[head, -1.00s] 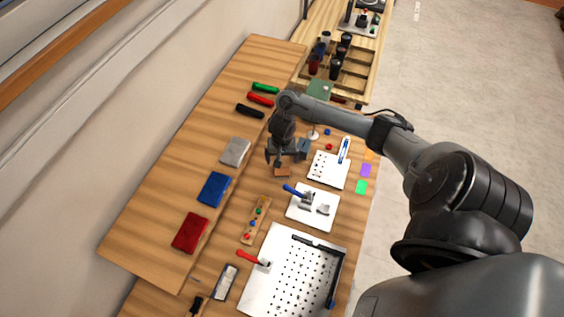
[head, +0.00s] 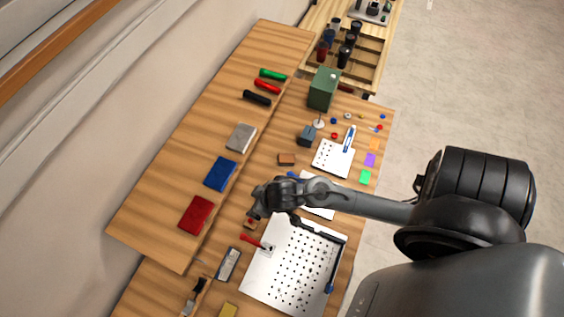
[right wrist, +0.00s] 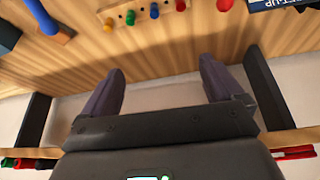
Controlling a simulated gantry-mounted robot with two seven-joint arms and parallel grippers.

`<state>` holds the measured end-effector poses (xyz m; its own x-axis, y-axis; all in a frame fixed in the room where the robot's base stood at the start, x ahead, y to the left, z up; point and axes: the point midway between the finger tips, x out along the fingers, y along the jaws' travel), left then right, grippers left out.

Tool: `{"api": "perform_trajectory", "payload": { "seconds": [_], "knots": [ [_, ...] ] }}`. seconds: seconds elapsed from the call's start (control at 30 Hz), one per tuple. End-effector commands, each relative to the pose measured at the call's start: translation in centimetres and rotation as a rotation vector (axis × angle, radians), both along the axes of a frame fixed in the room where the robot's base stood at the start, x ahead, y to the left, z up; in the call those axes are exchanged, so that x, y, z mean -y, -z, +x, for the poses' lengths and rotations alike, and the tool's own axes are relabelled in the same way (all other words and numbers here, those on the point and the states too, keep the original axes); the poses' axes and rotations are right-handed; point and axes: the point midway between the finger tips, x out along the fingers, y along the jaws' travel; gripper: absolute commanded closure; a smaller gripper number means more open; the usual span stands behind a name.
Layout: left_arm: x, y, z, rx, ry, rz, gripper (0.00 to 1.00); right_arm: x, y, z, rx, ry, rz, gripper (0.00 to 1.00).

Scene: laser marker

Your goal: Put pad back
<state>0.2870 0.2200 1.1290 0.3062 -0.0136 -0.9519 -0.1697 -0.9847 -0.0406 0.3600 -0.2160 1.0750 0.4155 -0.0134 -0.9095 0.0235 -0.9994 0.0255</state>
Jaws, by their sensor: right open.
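Several things could be the pad, and I cannot tell which one is meant. A grey pad (head: 241,137), a blue pad (head: 220,174) and a red pad (head: 196,214) lie in a row on the raised wooden shelf. A small brown block (head: 287,159) lies on the table. My right gripper (head: 256,211) is over the peg strip, near the shelf edge. In the right wrist view its fingers (right wrist: 160,82) are apart with nothing between them. My left gripper is not in view.
A perforated white plate (head: 262,292) and a red-handled tool (head: 252,240) lie near my gripper. A dark flat-faced block (head: 228,263) is at lower left. A green box (head: 323,88) stands farther back. Coloured pegs (right wrist: 154,11) show in the right wrist view.

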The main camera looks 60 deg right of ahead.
Motion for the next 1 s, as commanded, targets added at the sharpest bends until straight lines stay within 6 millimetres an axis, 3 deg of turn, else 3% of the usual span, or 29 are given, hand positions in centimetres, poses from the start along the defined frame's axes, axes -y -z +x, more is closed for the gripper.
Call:
{"api": "perform_trajectory", "payload": {
  "seconds": [0.2, 0.4, 0.8, 1.0],
  "knots": [
    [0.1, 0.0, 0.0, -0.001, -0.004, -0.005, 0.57, -0.1, -3.8, -5.0, -0.074, -0.085, -0.021, 0.06],
    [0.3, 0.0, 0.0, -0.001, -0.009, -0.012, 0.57, 0.1, -5.2, -7.1, -0.113, -0.128, -0.017, 0.06],
    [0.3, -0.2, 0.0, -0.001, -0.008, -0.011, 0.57, 0.2, -5.6, -7.4, -0.118, -0.139, -0.018, 0.06],
    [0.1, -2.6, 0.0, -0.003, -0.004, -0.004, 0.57, 0.2, -8.1, -7.4, -0.118, -0.139, -0.019, 0.06]
  ]
}}
